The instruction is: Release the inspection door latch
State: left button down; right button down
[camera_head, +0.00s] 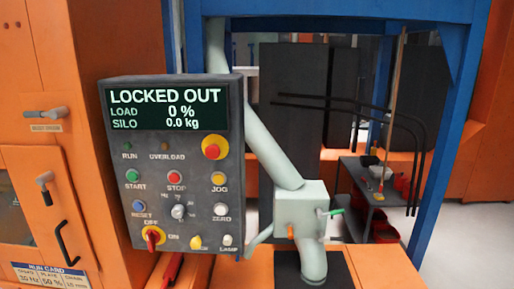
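An orange door (45,215) is at the left edge, set in the orange machine housing. The door looks closed. A second grey lever (50,113) sits above it on the housing, over a small label plate (46,128) too small to read. I cannot tell which lever the task calls the inspection door latch. Neither of my grippers is in view.
A grey control panel (190,255) stands right of the door; its screen (166,107) reads LOCKED OUT, load 0 %, silo 0.0 kg. A pale chute box (301,207) and blue frame post (440,150) are farther right. A dark cart (345,170) with red bins stands behind.

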aim_at(41, 181)
jog(key=u, duration=1.35)
